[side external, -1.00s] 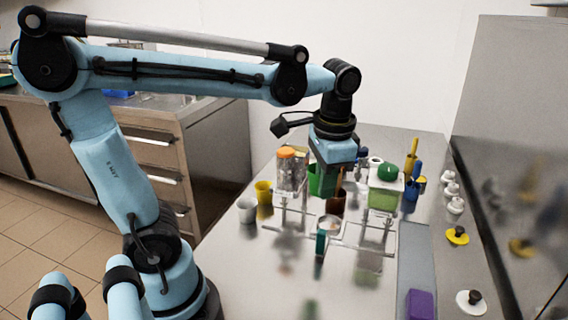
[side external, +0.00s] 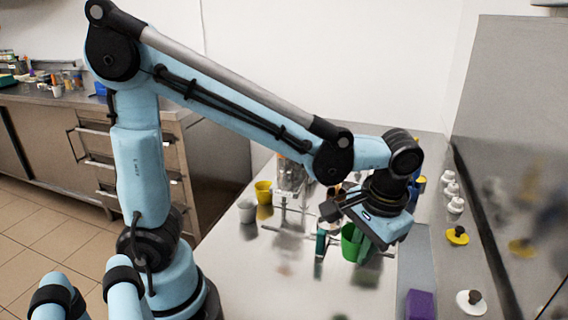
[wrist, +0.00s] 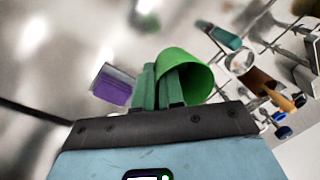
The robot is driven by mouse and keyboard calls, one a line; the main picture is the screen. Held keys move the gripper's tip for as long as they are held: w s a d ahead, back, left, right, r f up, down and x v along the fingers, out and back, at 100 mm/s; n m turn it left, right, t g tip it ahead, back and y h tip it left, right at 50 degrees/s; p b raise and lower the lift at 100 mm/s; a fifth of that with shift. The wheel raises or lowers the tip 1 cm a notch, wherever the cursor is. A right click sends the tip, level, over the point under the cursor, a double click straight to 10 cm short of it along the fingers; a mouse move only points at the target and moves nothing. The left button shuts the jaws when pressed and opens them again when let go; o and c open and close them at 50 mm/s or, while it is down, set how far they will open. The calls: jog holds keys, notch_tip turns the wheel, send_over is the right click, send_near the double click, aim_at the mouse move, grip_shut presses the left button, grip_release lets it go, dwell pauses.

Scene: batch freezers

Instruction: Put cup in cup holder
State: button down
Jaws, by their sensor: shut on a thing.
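My gripper (side external: 364,250) is shut on a green cup (side external: 349,240), over the front right part of the steel counter. In the wrist view the green fingers (wrist: 165,85) pinch the cup (wrist: 192,68) by its wall, and the cup is tilted. The metal wire cup holder (side external: 283,208) stands behind and left of my gripper, partly hidden by my arm. In the wrist view its bars (wrist: 258,55) lie to the right of the held cup, apart from it.
A teal object (side external: 321,242) is by the holder's front. A purple block (side external: 420,304) lies at the front right. The front middle counter is clear.

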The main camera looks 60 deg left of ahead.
jog(key=w+a+f, duration=0.1)
jog(key=a+f, duration=0.1)
jog(key=a, duration=0.1)
jog(key=w+a+f, duration=0.4)
jog(key=a, duration=0.1)
jog(key=shift+w+a, duration=0.2)
jog(key=shift+a, duration=0.15)
jog(key=shift+f, duration=2.05)
jog(key=shift+f, duration=0.15)
jog(key=c, duration=1.2)
grip_release()
jog(key=shift+c, duration=0.2)
